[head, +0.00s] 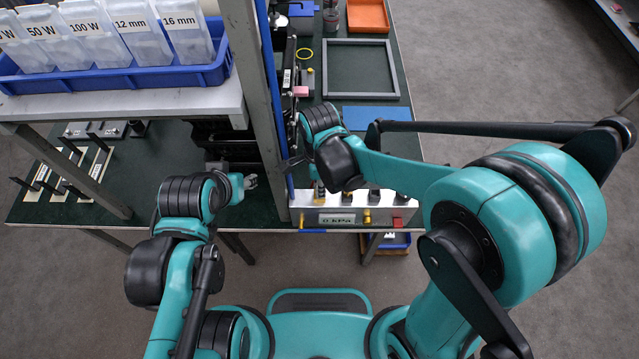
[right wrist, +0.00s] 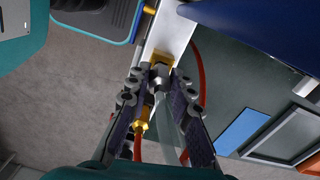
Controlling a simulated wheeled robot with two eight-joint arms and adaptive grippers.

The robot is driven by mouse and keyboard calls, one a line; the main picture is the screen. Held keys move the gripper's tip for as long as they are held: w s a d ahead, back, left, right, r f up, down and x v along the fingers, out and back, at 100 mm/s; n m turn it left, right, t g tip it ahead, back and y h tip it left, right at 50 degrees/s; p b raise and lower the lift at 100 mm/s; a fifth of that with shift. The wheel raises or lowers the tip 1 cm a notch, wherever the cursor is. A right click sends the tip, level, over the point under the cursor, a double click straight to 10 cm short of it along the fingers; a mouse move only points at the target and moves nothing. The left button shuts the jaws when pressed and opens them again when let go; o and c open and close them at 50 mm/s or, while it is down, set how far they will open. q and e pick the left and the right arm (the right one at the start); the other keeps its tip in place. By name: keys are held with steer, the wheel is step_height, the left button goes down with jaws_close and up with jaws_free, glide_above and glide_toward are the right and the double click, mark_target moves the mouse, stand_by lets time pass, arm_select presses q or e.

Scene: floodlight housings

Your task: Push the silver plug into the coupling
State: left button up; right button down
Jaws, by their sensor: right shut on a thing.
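In the right wrist view, my right gripper (right wrist: 160,92) is shut on the silver plug (right wrist: 159,76), a small metal piece between the fingertips. A clear tube runs back from it between the fingers. Just beyond the plug is a brass coupling (right wrist: 161,59) on a silver block (right wrist: 170,32). Plug and coupling line up and look close or touching; how deep the plug sits cannot be told. In the head view, my right gripper (head: 291,160) is mostly hidden beside the blue-edged post. My left gripper (head: 249,182) hangs over the bench's front, its jaw opening unclear.
A silver box with a 0 kPa display (head: 337,218) and brass fittings stands at the bench's front edge. A red hose (right wrist: 201,75) and a brass fitting (right wrist: 141,126) lie near my right fingers. A grey frame (head: 360,68) and blue mat (head: 376,117) lie behind. An upright post (head: 252,75) stands close.

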steer(key=shift+f+b, duration=0.55)
steer(key=shift+f, duration=0.15)
steer(key=shift+r, duration=0.1)
stand_by(0.9)
steer(key=c, duration=1.8)
jaws_free()
steer(key=shift+o, duration=0.4)
steer(key=shift+o, duration=0.7)
steer(key=o, duration=0.6)
steer(key=shift+c, duration=0.2)
steer(key=shift+o, duration=0.3)
